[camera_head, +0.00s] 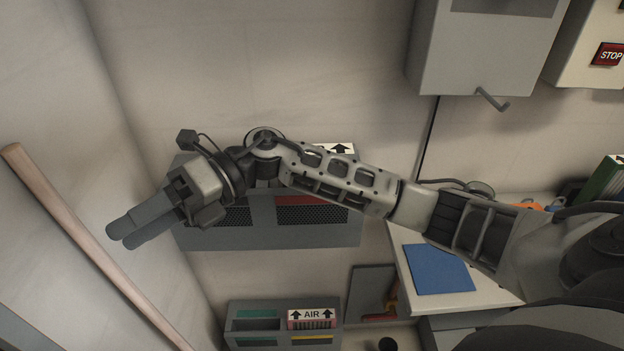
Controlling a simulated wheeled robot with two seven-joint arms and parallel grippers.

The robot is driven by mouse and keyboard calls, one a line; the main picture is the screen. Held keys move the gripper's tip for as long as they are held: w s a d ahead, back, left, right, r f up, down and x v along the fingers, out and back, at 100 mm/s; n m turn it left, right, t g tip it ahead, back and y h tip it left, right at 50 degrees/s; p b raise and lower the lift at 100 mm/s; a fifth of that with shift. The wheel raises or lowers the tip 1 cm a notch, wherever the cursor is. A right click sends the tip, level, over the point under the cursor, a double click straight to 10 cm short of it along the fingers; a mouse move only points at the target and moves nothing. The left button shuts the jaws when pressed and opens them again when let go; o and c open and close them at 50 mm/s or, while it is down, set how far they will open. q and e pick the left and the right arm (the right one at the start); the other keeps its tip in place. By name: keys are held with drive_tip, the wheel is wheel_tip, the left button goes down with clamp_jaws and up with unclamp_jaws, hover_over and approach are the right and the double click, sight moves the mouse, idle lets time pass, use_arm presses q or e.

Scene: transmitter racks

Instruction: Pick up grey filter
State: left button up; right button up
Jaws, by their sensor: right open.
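My right gripper (121,236) is open and empty, pointing to the lower left in front of the wall. Its arm comes in from the right and crosses the picture. Behind the arm is a grey wall rack (270,238) with dark mesh fronts, a red strip (298,199) and a white arrow label (341,149). The arm hides part of this rack. A lower grey holder (232,325) has a filter with a white AIR label (311,315), plus teal and yellow strips. I cannot tell which piece is the grey filter. My left gripper is out of view.
A wooden rail (85,238) runs down the left side. A white table (412,262) at the right bears a blue flat item (439,268). A grey wall box (480,55) with a handle hangs above. A STOP sign (609,54) is at upper right.

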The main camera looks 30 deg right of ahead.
drive_tip(key=w+d+r+n+t+h, duration=0.1)
drive_tip(key=w+d+r+h, duration=0.15)
drive_tip(key=d+h, duration=0.55)
drive_tip(key=w+d+r+n+t+h, duration=0.1)
drive_tip(key=w+d+r+h, duration=0.2)
drive_tip(key=d, duration=0.9)
drive_tip(key=w+d+r+n+h, duration=0.1)
drive_tip(key=d+r+h, duration=0.4)
drive_tip(key=d, duration=0.5)
drive_tip(key=shift+h, duration=0.4)
drive_tip(key=f, duration=0.3)
drive_tip(key=f+b, duration=0.1)
drive_tip(key=f, duration=0.2)
drive_tip(key=f+b, duration=0.1)
drive_tip(key=f, duration=0.3)
drive_tip(key=shift+a, duration=0.25)
drive_tip(key=shift+f, duration=0.75)
wheel_tip(320, 180, down, 4)
drive_tip(key=shift+r+p, duration=0.2)
drive_tip(key=shift+p, duration=0.35)
drive_tip(key=shift+f, duration=0.35)
drive_tip(key=shift+c, duration=0.9)
drive_tip(key=c, duration=1)
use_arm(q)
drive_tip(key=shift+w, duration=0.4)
use_arm(e)
clamp_jaws()
drive_tip(key=shift+r, duration=0.15)
